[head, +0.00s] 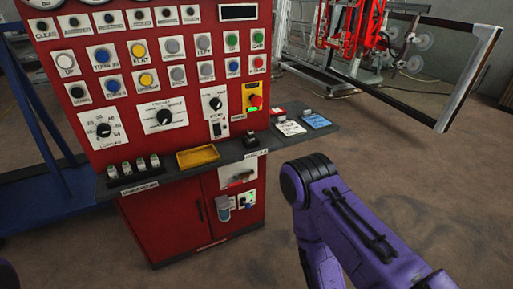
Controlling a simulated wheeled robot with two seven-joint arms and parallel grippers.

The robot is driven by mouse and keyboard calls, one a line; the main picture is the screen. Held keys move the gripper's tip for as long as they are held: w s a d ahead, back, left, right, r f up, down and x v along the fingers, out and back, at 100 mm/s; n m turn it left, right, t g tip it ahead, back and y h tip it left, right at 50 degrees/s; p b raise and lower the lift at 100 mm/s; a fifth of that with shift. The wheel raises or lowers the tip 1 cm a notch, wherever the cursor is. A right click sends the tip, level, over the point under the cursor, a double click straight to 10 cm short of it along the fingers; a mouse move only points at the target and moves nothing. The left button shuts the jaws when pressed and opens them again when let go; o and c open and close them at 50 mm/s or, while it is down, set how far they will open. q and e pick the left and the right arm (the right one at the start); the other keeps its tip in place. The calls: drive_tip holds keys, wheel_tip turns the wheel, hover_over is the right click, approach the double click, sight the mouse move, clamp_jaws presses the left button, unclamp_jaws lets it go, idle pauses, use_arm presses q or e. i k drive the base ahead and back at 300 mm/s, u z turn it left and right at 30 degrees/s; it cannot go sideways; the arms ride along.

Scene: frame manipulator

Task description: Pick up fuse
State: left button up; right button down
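Several small white-and-dark cylinders that look like fuses (140,164) stand in a row on the left part of the grey shelf (170,174) of a red control panel (130,115). A label sits on the shelf edge below them, too small to read. A purple arm of mine reaches in from the lower right, bent, with its lower part leaving the bottom edge. Neither of my grippers is in view, so I cannot see what they hold.
A shallow yellow tray (198,157) lies on the shelf right of the cylinders. White and blue cards (316,120) lie at the shelf's right end. A blue frame (45,170) stands at left. A large metal frame (470,80) stands back right. Brown floor is open between.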

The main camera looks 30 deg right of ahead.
sight(250, 135)
drive_tip(key=z, duration=0.75)
drive_tip(key=i, duration=0.35)
drive_tip(key=z, duration=0.85)
